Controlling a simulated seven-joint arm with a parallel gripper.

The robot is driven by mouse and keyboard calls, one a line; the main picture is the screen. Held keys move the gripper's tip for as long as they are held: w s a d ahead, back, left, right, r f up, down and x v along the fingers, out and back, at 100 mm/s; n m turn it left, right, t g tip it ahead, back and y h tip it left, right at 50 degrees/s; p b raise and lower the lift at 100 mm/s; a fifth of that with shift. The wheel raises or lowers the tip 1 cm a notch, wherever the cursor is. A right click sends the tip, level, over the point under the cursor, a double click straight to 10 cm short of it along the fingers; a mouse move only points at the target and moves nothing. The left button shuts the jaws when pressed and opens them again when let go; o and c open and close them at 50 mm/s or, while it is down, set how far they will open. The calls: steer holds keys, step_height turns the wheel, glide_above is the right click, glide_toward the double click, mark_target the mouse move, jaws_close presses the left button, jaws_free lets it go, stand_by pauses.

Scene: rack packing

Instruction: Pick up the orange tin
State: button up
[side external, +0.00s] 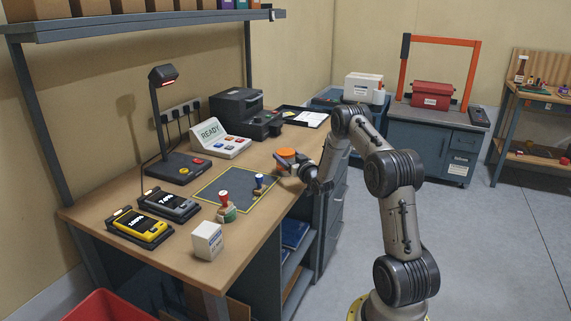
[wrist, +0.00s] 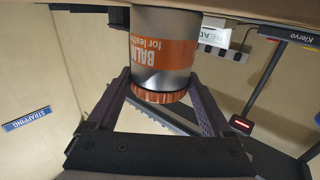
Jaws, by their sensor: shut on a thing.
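The orange tin (side external: 287,154) is at the right-hand edge of the workbench, with its orange lid on top. In the wrist view the tin (wrist: 165,55) is a grey can with an orange label reading "BALM for leather" and a copper-orange lid, upside down in the picture. I cannot tell whether the tin's base touches the bench top.
A dark mat with a yellow border (side external: 236,188) lies left of the tin. A READY console (side external: 219,139) and a black tray with papers (side external: 302,117) are behind. A lamp (side external: 160,120) stands left.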

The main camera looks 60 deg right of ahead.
steer(key=shift+c, duration=1.2)
steer(key=shift+r, duration=0.15)
jaws_close()
